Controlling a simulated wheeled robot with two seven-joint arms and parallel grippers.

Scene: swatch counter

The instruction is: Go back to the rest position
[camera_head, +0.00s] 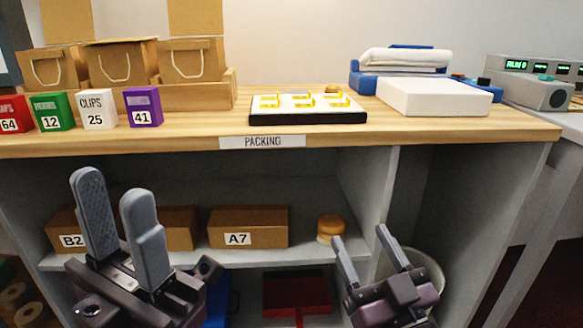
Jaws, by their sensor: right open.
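My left gripper (112,188) is in front of the counter at the lower left, its two grey fingers pointing up. Its fingers are apart with nothing between them. My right gripper (360,236) is at the lower right of centre, in front of the lower shelf. Its fingers are spread and empty. Neither gripper appears to be holding anything. The wooden counter (400,134) with its PACKING label (262,142) is above and beyond both grippers.
On the counter are a tray of yellow pieces (307,117), a white block (433,97), coloured numbered boxes (143,107) and paper bags (190,60). Below are the A7 box (248,227), a round brown-lidded jar (330,229), a red bin (297,292) and a pale round bin (432,268).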

